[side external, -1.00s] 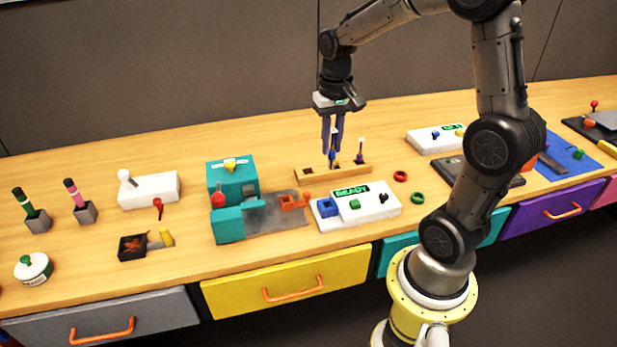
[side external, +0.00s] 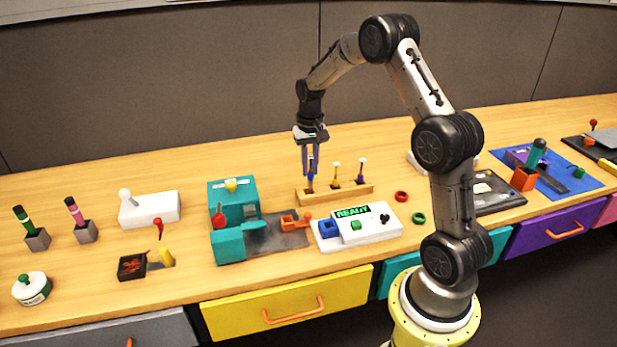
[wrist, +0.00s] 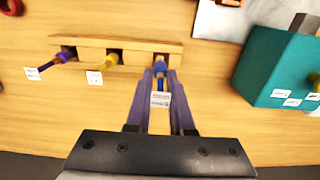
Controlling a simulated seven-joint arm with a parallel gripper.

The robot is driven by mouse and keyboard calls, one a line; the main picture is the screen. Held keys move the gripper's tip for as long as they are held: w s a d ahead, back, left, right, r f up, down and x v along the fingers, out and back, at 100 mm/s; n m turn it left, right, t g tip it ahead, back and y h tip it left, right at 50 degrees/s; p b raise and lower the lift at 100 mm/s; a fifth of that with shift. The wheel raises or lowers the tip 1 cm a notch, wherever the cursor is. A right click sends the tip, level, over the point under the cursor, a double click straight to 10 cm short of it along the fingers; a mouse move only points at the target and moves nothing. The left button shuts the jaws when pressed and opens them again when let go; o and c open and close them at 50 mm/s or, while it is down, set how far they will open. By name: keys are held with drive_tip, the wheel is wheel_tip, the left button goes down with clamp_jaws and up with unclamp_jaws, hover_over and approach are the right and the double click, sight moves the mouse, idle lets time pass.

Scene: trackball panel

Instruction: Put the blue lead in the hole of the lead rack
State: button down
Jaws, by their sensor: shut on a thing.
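The wooden lead rack (side external: 355,192) stands at mid-table. A yellow lead (side external: 336,172) stands in its middle hole and a purple lead (side external: 360,172) in its right hole. They also show in the wrist view as the yellow lead (wrist: 108,62) and purple lead (wrist: 52,62), both with white tags. My gripper (side external: 310,172) points down over the left end of the rack. Its purple fingers are shut on the blue lead (wrist: 160,72). The lead's lower end is at the left hole; how deep it sits I cannot tell.
A teal machine (side external: 232,194) is to the left. A red ring (side external: 401,196) and a green ring (side external: 419,218) lie to the right. The table behind the rack is clear.

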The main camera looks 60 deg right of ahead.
sight(309, 178)
drive_tip(key=shift+w+d+f, duration=0.15)
drive_tip(key=shift+w+f, duration=0.05)
drive_tip(key=shift+f, duration=0.85)
drive_tip(key=shift+w+d+f, duration=0.1)
drive_tip(key=shift+w+f, duration=0.05)
drive_tip(key=shift+f, duration=0.85)
drive_tip(key=shift+f, duration=0.15)
drive_tip(key=c, duration=0.8)
unclamp_jaws()
